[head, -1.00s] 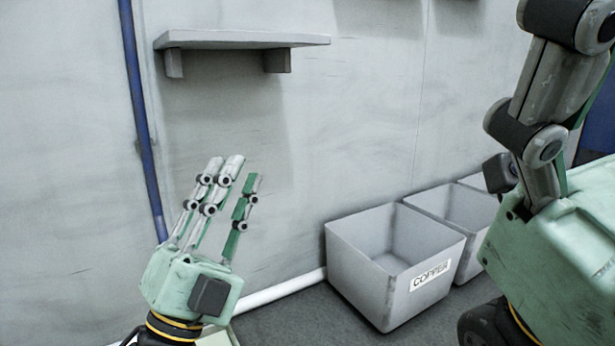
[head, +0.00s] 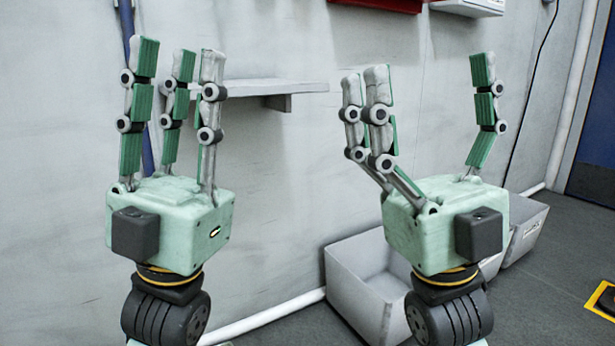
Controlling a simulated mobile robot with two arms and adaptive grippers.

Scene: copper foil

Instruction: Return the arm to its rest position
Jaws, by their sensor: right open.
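My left gripper (head: 178,62) is upright at the left, in front of the wall. Its fingers stand nearly straight up and apart, with nothing between them. My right gripper (head: 425,75) is upright right of centre. Its fingers are spread wide apart and it is empty. Both palms are pale green and stand at about the same height.
A grey shelf (head: 275,86) on the wall is partly behind my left gripper. A grey bin (head: 350,285) stands on the floor by the wall, partly hidden by my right gripper. Another bin (head: 527,232) is behind it. Open floor (head: 550,300) lies at the right.

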